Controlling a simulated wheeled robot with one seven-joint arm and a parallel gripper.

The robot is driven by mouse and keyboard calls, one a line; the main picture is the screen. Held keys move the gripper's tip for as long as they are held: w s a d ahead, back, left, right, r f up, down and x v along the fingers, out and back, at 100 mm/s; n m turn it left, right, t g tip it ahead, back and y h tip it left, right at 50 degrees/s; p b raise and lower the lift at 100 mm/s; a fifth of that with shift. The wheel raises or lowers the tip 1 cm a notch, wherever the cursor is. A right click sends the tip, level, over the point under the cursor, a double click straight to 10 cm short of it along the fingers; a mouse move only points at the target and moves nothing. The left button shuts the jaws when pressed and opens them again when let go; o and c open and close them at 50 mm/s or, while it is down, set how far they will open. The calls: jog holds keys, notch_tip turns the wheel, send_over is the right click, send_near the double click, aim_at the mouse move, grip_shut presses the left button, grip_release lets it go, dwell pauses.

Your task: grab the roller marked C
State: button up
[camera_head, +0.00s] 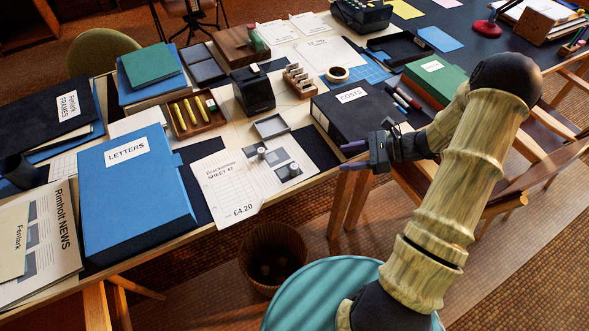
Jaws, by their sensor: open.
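I cannot read a letter C on any roller. Two small grey, knobbed pieces stand on the printed sheet marked £4.20 (222,183): a back one (262,151) and a front one (293,170). Their exact kind is too small to tell. A wooden tray (215,122) behind them holds several yellow rod-like pieces (195,109), with no readable mark. My gripper (353,156) is open and empty, beyond the front edge of the table and right of the sheet. Its dark fingers point left. It appears apart from all these things.
A blue LETTERS box (120,200) stands left of the sheet. A black COSTS binder (345,115) lies just behind my gripper. A small grey tray (271,126) and a black holder (252,90) stand behind the sheet. A waste basket (272,255) and chairs occupy the floor.

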send_near(294, 166)
jog(key=x, duration=0.2)
jog(key=f+x, duration=0.1)
jog(key=x, duration=0.2)
jog(key=shift+w+d, duration=0.15)
jog(key=shift+w, duration=0.1)
jog(key=shift+s+x, duration=0.15)
jog(key=shift+x, duration=1.15)
jog(key=shift+s+x, duration=0.15)
jog(key=shift+x, duration=1.15)
grip_shut()
jog(key=shift+r, duration=0.1)
